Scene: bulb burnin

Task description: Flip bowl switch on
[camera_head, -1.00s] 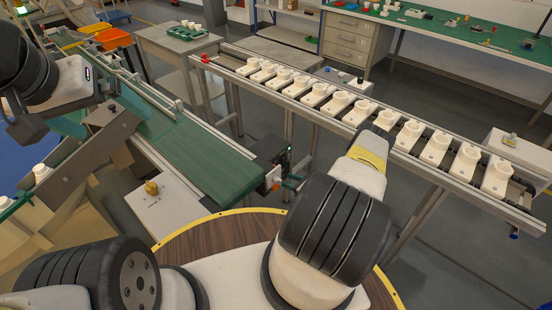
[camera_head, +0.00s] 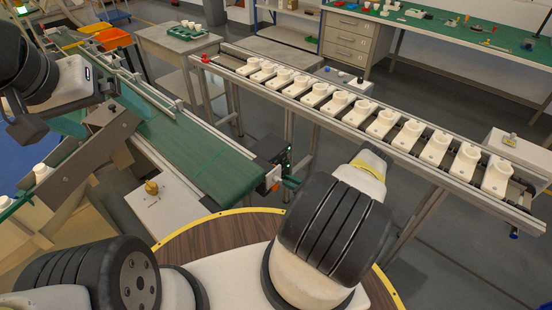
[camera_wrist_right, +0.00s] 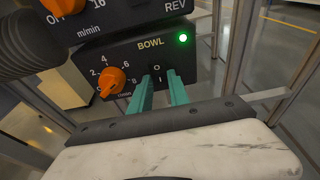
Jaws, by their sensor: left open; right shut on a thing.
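The bowl control box (camera_wrist_right: 145,55) carries the word BOWL, a lit green lamp (camera_wrist_right: 183,38) and an orange knob (camera_wrist_right: 111,82). Its switch (camera_wrist_right: 158,76), marked O above and I below, sits between the teal fingertips of my right gripper (camera_wrist_right: 161,88) in the right wrist view. That gripper is shut on the switch; which way the switch is tipped I cannot tell. In the head view the control box (camera_head: 270,158) shows at the end of the green conveyor.
Another box (camera_wrist_right: 120,12) with a REV mark and orange knob sits directly above the bowl box. A green belt (camera_head: 205,160) runs from upper left. A rail (camera_head: 400,165) with several white fixtures stands at right. Open floor (camera_head: 465,240) lies at lower right.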

